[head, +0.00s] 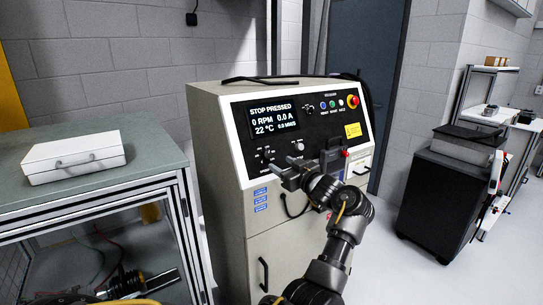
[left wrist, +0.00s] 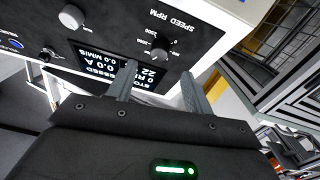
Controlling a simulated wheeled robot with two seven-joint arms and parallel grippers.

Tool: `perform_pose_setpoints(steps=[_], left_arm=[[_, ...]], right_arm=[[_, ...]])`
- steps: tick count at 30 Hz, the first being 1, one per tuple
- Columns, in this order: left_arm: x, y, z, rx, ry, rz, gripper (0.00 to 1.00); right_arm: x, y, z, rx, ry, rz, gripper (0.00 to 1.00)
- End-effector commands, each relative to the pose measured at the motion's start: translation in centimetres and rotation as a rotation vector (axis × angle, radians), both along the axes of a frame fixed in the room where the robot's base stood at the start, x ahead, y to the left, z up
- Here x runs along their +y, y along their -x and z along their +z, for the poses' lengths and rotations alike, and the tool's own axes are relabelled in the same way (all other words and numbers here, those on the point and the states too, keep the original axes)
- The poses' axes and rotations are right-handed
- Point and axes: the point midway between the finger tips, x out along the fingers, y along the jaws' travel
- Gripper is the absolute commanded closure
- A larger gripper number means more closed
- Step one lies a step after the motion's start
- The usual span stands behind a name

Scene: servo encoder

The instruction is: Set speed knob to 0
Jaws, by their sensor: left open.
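The speed knob (left wrist: 160,53), under the label SPEED RPM, sits on the black control panel near its light edge. In the left wrist view it appears between and beyond my two fingertips, with no clear contact. Its exact pointer setting is too small to read. In the head view the speed knob (head: 267,154) is a small dial below the display (head: 272,117). The display reads STOP PRESSED, 0 RPM, 0.0 A, 22 °C. My left gripper (head: 301,168) is open and empty in front of the lower panel; it also shows in the left wrist view (left wrist: 158,80). My right gripper is not in view.
A second knob (head: 298,147) is close to the right of the speed knob. A red stop button (head: 352,101) and small buttons are at the cabinet's upper right. A table (head: 60,190) with a white case (head: 75,157) stands left. A dark cabinet (head: 440,205) stands right.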

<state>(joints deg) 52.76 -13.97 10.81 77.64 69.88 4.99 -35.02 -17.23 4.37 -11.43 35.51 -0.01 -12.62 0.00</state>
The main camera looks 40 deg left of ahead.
Motion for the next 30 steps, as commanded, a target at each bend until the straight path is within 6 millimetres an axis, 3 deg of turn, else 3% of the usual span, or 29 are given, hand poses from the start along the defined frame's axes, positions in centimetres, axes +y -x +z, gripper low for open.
perform_pose_setpoints(steps=[3, 9, 15, 23, 30], left_arm=[[2.4, -0.6, 0.4, 0.003, -0.003, 0.002, 0.49], [5.3, -1.5, 0.3, 0.002, -0.003, 0.001, 0.49], [6.6, -1.9, 0.1, 0.001, 0.000, -0.001, 0.49], [6.7, -2.0, 0.0, 0.000, 0.000, -0.001, 0.49], [6.7, -2.0, 0.0, 0.000, 0.000, -0.001, 0.76]], right_arm=[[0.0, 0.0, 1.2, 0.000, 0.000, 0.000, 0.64], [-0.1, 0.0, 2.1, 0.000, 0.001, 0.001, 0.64], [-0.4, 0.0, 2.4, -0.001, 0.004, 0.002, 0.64], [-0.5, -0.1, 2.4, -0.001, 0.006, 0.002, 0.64], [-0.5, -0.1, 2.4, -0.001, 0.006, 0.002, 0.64]])
